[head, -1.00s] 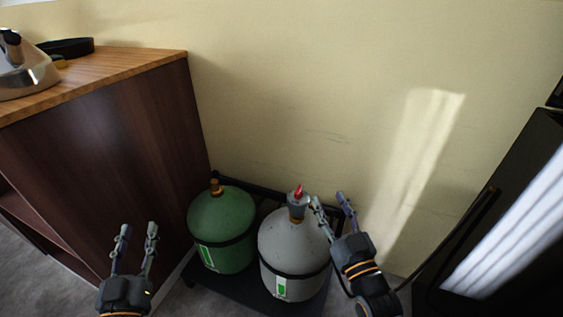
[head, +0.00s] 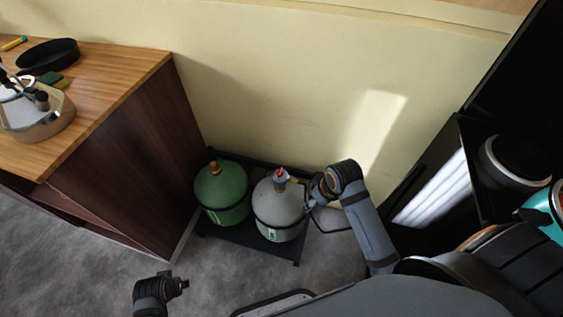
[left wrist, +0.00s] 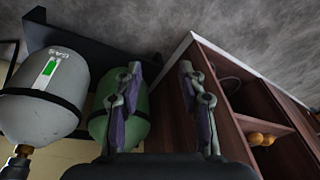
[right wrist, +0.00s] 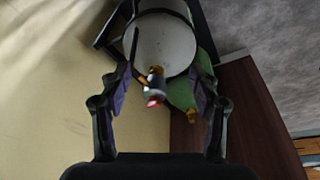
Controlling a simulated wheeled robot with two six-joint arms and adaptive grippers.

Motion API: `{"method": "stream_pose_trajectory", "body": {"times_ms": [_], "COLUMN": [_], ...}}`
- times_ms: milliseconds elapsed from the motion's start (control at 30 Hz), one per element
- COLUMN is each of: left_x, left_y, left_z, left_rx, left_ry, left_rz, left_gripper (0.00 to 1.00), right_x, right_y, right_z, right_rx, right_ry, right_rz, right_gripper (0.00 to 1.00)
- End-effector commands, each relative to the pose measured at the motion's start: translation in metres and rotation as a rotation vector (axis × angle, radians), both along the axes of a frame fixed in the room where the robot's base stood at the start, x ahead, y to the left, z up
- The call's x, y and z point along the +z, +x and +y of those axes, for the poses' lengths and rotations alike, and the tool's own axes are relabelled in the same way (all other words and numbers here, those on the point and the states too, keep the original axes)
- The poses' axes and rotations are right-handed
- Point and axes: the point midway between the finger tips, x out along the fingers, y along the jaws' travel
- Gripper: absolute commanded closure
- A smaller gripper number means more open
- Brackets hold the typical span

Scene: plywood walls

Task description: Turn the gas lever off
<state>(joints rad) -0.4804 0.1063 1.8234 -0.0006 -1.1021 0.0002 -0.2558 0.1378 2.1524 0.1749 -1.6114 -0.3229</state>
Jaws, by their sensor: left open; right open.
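The grey gas bottle (head: 281,209) stands on a low black stand beside a green bottle (head: 222,193). A small red lever (head: 280,174) tops the grey bottle's valve; the red part also shows in the right wrist view (right wrist: 153,102). My right gripper (right wrist: 160,80) is open, its fingers on either side of the valve in that view, with no visible contact. My left gripper (left wrist: 160,75) is open and empty, low over the floor, left of the stand in the head view (head: 183,284).
A wooden cabinet (head: 120,170) with a kettle (head: 35,115) and black pan (head: 48,55) on top stands left of the bottles. The wall is close behind them. A black appliance (head: 440,180) stands at the right. Grey floor is free in front.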

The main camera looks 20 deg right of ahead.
Motion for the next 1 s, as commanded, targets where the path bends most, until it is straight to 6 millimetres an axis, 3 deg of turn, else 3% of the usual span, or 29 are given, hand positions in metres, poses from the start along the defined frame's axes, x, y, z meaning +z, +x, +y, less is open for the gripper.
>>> {"method": "stream_pose_trajectory", "body": {"times_ms": [33,133,200,300,400,500,633,833,1000], "left_x": [-0.030,-0.088,-0.130,-0.180,-0.211,-0.227,-0.234,-0.236,-0.241], "left_y": [-0.010,-0.035,-0.063,-0.111,-0.156,-0.189,-0.209,-0.213,-0.213], "left_z": [0.003,0.009,0.012,0.016,0.018,0.018,0.018,0.018,0.018], "left_rx": [0.005,0.011,0.018,0.026,0.032,0.036,0.037,0.037,0.037], "left_ry": [-0.001,-0.003,-0.005,-0.008,-0.011,-0.013,-0.013,-0.013,-0.013], "left_rz": [0.020,0.045,0.066,0.095,0.116,0.130,0.137,0.138,0.139], "left_gripper": [0.60,0.60,0.60,0.60,0.60,0.60,0.60,0.60,0.60], "right_x": [-0.002,-0.003,-0.001,0.007,0.018,0.026,0.032,0.028,0.001], "right_y": [0.015,0.046,0.070,0.105,0.131,0.148,0.158,0.159,0.164], "right_z": [0.001,0.005,0.008,0.013,0.016,0.019,0.020,0.022,0.031], "right_rx": [0.043,0.152,0.239,0.364,0.463,0.532,0.574,0.581,0.580], "right_ry": [0.006,0.024,0.041,0.068,0.092,0.108,0.119,0.122,0.125], "right_rz": [-0.002,-0.001,-0.003,-0.014,-0.029,-0.043,-0.053,-0.054,-0.052], "right_gripper": [0.38,0.38,0.38,0.38,0.38,0.38,0.38,0.38,0.38]}}
